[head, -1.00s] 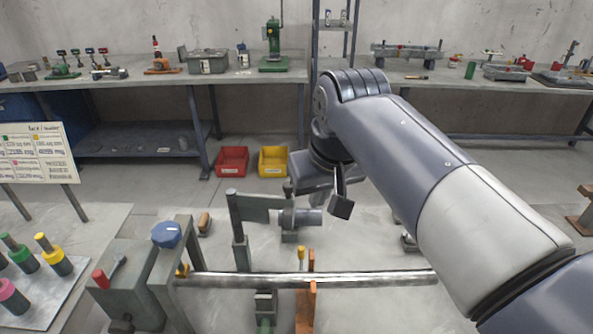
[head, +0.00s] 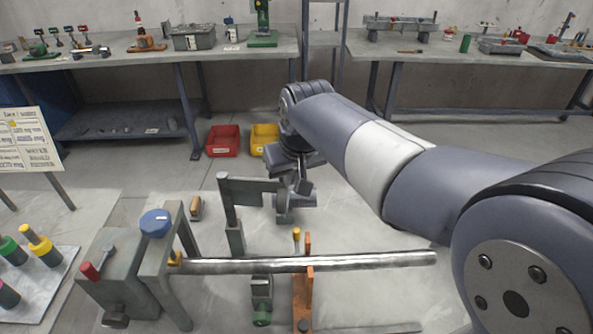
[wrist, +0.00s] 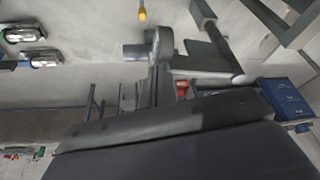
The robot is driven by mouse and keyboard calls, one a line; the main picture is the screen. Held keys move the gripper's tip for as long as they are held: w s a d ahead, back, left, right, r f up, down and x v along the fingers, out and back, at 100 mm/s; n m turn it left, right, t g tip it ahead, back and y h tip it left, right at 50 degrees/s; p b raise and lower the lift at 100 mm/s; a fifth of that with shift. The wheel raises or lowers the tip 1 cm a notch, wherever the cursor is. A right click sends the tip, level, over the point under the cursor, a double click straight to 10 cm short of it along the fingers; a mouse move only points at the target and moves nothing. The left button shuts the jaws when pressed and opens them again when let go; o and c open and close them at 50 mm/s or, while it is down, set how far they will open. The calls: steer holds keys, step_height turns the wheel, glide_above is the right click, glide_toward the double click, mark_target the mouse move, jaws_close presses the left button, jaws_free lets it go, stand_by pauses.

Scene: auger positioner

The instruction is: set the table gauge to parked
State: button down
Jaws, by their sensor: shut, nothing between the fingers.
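No part is labelled as the table gauge, and I cannot tell which one it is. My gripper (head: 304,187) is shut and empty, above and close to that cylinder; contact cannot be told. The wrist view shows the cylinder (wrist: 147,50) just beyond my gripper.
A printed board (head: 28,140) stands at the left. Red (head: 222,141) and yellow (head: 264,138) bins lie on the floor before the back benches.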

steer(key=shift+w+a, duration=0.3)
steer(key=shift+w, duration=0.5)
steer(key=shift+w+d+p, duration=0.2)
steer(key=shift+w+p, duration=0.1)
steer(key=shift+w, duration=0.3)
steer(key=shift+w+d+p, duration=0.15)
steer(key=shift+w+p, duration=0.15)
steer(key=shift+w, duration=0.25)
